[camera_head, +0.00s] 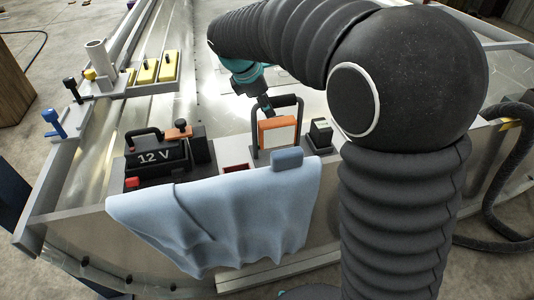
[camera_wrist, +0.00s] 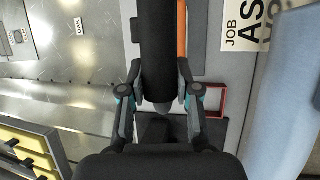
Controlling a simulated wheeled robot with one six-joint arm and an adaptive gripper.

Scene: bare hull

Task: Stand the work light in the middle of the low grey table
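The work light (camera_head: 277,133), with an orange-framed panel and a black tube handle, stands upright on the near ledge of the hull. Its black handle (camera_wrist: 158,45) runs up the middle of the wrist view, with a strip of orange beside it. My gripper (camera_head: 265,104) is at the top of the handle, left of its middle. In the wrist view both fingers (camera_wrist: 159,72) lie against opposite sides of the handle and look shut on it. I cannot make out a low grey table in either view.
A 12 V battery (camera_head: 157,157) stands left of the light and a small black box (camera_head: 321,132) close on its right. A pale blue cloth (camera_head: 225,215) hangs over the near edge. A red-rimmed tray (camera_wrist: 222,101) lies beside the gripper. Yellow blocks (camera_head: 147,72) sit farther left.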

